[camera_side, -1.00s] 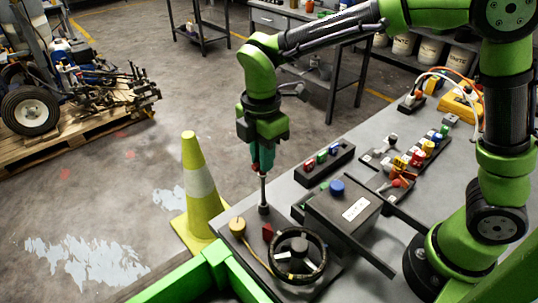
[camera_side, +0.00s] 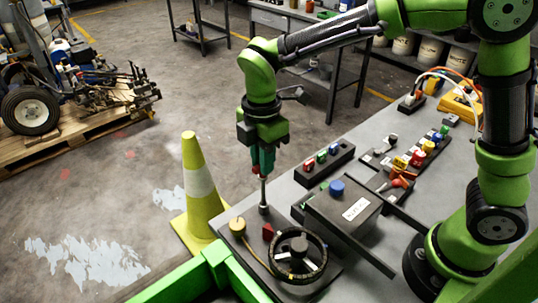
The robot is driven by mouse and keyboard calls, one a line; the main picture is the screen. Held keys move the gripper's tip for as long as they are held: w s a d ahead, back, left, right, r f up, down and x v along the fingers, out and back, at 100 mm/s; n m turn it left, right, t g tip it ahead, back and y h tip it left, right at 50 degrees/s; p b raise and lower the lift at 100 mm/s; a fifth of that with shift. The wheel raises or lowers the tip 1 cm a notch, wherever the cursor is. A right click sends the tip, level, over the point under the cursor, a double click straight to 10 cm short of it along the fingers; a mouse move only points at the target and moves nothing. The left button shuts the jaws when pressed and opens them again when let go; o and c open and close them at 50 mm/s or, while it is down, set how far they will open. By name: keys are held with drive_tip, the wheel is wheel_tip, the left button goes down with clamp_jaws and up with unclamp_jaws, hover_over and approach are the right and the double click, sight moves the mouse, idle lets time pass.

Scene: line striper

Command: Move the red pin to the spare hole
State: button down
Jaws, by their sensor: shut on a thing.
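My gripper (camera_side: 262,172) points straight down at the near-left end of the grey bench, with its jaws closed around the top of a thin upright grey rod (camera_side: 263,190). The rod's lower end meets a small dark socket (camera_side: 264,209) on the dark control panel. A small red piece (camera_side: 255,170) shows at the left side of the jaws; I cannot tell whether it is part of the red pin. A red wedge-shaped piece (camera_side: 268,231) stands on the panel in front of the socket. I cannot make out the spare hole.
A black handwheel (camera_side: 298,254) and a yellow knob (camera_side: 237,227) sit close by. A dark box with a blue knob (camera_side: 337,188) and a block of coloured buttons (camera_side: 323,159) stand to the right. A yellow cone (camera_side: 196,190) stands on the floor at left.

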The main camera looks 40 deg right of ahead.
drive_tip(key=shift+f, duration=1.2)
drive_tip(key=c, duration=0.7)
unclamp_jaws()
drive_tip(key=shift+r, duration=0.15)
drive_tip(key=shift+r, duration=3.45)
